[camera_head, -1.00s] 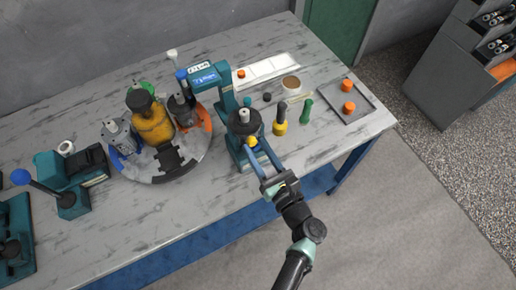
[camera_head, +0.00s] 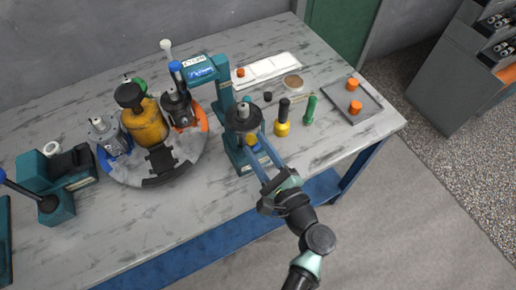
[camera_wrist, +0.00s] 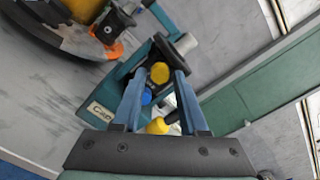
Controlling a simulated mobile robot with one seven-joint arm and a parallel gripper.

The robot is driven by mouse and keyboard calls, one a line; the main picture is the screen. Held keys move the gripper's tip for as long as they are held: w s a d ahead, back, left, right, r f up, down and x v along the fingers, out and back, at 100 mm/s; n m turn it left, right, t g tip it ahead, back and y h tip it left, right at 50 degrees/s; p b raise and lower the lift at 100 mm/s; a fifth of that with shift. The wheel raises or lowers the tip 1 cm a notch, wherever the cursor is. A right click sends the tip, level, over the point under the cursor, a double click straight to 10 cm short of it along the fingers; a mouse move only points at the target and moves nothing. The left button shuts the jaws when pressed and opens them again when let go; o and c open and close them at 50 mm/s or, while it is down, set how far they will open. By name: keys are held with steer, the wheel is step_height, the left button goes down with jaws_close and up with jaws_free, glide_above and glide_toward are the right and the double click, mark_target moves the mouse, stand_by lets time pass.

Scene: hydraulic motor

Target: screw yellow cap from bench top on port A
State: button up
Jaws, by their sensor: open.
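A yellow cap (camera_head: 251,140) sits at the side of the dark motor (camera_head: 243,116) held in the teal stand (camera_head: 224,98). In the wrist view the yellow cap (camera_wrist: 160,72) is against the motor's black body, between the tips of my fingers. A blue cap or plug (camera_wrist: 147,97) shows just below it. My gripper (camera_head: 257,143) is open, with a finger on either side of the yellow cap. Gaps show between the cap and both fingers in the wrist view (camera_wrist: 159,79). No port letter is readable, and the cap's thread is hidden.
A yellow-and-black tool (camera_head: 283,120) and a green tool (camera_head: 310,110) stand right of the stand. A round turntable (camera_head: 186,163) with several motors is at left. A tray (camera_head: 368,99) with two orange caps (camera_head: 354,95) lies at right. The front bench strip is clear.

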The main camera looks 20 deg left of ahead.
jaws_close()
steer(key=shift+r+m+p, duration=0.15)
steer(key=shift+m+p, duration=0.55)
steer(key=shift+p, duration=0.05)
steer(key=m+p, duration=0.2)
steer(key=shift+m, duration=0.4)
steer(key=shift+f+m+p, duration=0.2)
steer(key=shift+m+p, duration=0.4)
steer(key=shift+m, duration=0.2)
